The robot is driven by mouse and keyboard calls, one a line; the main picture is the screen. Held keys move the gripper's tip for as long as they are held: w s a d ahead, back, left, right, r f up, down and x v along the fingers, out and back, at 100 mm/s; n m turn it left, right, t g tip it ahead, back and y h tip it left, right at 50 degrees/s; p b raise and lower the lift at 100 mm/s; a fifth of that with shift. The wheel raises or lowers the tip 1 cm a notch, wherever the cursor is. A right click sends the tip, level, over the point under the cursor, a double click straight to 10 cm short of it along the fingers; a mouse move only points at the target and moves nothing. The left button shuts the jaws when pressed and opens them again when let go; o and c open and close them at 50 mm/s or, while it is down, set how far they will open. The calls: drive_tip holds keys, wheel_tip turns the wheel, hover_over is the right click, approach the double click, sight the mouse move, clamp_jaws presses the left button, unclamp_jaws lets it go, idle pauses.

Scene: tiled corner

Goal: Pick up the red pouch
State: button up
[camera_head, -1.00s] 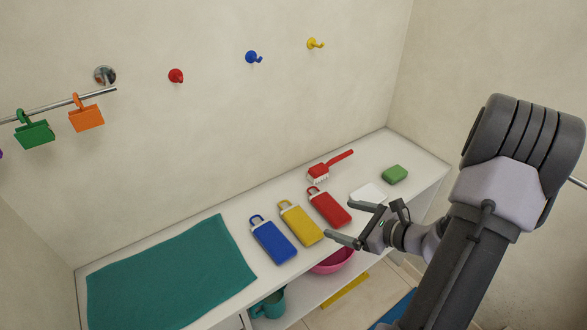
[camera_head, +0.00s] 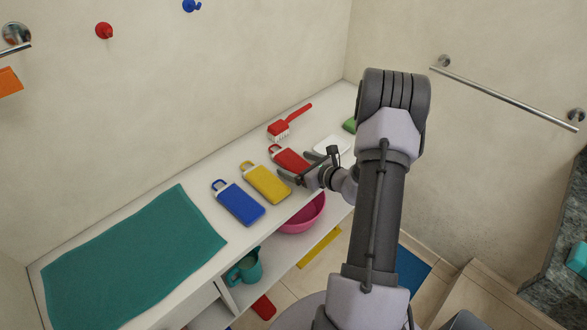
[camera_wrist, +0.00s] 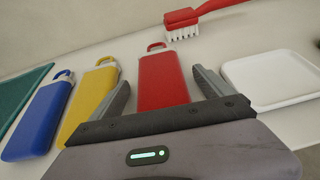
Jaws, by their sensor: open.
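The red pouch (camera_head: 288,158) lies flat on the white bench, partly hidden by my gripper in the head view. It has a white band and a red loop at its far end. In the wrist view the red pouch (camera_wrist: 162,80) lies between the two open fingers, its near end hidden behind the gripper body. My gripper (camera_head: 293,166) is open and empty at the pouch's near end; in the wrist view its fingers (camera_wrist: 163,88) point along the pouch's sides. I cannot tell how high the fingers are above the bench.
The yellow pouch (camera_head: 266,183) is just left of the red one, with the blue pouch (camera_head: 238,203) beyond. A red brush (camera_head: 288,124) lies behind, a white tray (camera_wrist: 270,79) to the right. A teal towel (camera_head: 135,258) covers the bench's left. A pink bowl (camera_head: 303,215) is below.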

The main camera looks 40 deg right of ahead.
drive_tip(key=shift+w, duration=0.25)
drive_tip(key=shift+c, duration=0.2)
drive_tip(key=c, duration=1.4)
drive_tip(key=shift+r, duration=0.1)
